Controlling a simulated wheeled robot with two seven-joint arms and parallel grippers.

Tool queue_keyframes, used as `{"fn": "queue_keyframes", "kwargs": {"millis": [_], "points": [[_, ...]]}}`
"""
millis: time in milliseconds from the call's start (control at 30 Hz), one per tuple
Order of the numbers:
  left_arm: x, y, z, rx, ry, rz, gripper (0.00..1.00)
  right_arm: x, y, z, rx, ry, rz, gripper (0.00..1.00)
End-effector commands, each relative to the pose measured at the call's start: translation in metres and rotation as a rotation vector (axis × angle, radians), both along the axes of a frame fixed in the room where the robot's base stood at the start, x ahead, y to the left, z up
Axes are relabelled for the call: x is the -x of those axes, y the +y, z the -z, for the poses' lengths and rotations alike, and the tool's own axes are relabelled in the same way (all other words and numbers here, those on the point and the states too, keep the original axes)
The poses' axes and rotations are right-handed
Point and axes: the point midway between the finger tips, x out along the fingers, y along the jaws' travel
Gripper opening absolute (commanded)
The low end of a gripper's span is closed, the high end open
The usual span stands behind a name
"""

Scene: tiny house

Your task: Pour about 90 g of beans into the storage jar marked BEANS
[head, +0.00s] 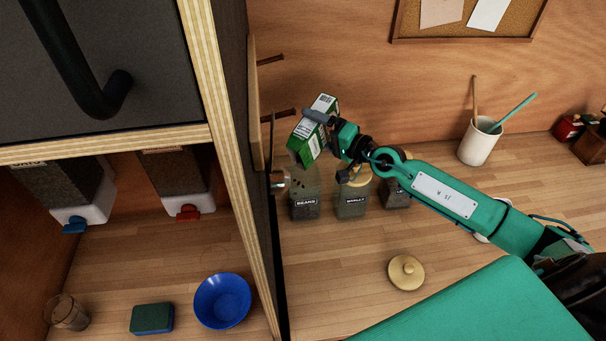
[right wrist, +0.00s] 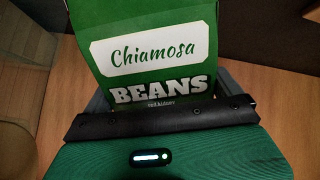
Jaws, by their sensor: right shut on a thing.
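My right gripper (head: 330,130) is shut on a green and white beans carton (head: 310,143), held tilted with its lower end down to the left. The carton is above the storage jar marked BEANS (head: 305,206). In the right wrist view the carton (right wrist: 150,50) reads "Chiamosa BEANS red kidney". A few small dark specks, apparently beans, show between the carton and the jar. The jar stands upright on the counter and its mouth looks open; how full it is I cannot tell. A round wooden lid (head: 406,272) lies on the counter. My left gripper is not in view.
A jar marked BARLEY (head: 352,203) and another jar (head: 396,194) stand right of the BEANS jar. A wooden partition (head: 238,170) with pegs is close on the left. A white utensil cup (head: 479,143) stands at the back right. The front counter is mostly clear.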

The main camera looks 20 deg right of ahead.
Motion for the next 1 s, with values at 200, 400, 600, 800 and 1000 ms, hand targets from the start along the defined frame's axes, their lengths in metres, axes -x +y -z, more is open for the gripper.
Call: {"fn": "queue_keyframes", "kwargs": {"millis": [200,400,600,800,1000], "points": [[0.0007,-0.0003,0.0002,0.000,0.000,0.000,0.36,0.0002,0.0003,0.0000,0.006,-0.004,0.000,0.68],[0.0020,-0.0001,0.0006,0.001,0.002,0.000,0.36,0.0006,0.0008,0.0009,0.013,-0.008,-0.001,0.68],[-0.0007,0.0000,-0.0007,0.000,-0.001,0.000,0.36,0.0011,0.0018,0.0001,0.022,-0.015,0.000,0.68],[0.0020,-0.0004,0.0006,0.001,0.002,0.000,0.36,0.0015,0.0022,0.0022,0.032,-0.019,-0.001,0.68],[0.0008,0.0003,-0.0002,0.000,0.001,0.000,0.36,0.0020,0.0031,0.0022,0.042,-0.027,0.000,0.68]]}}
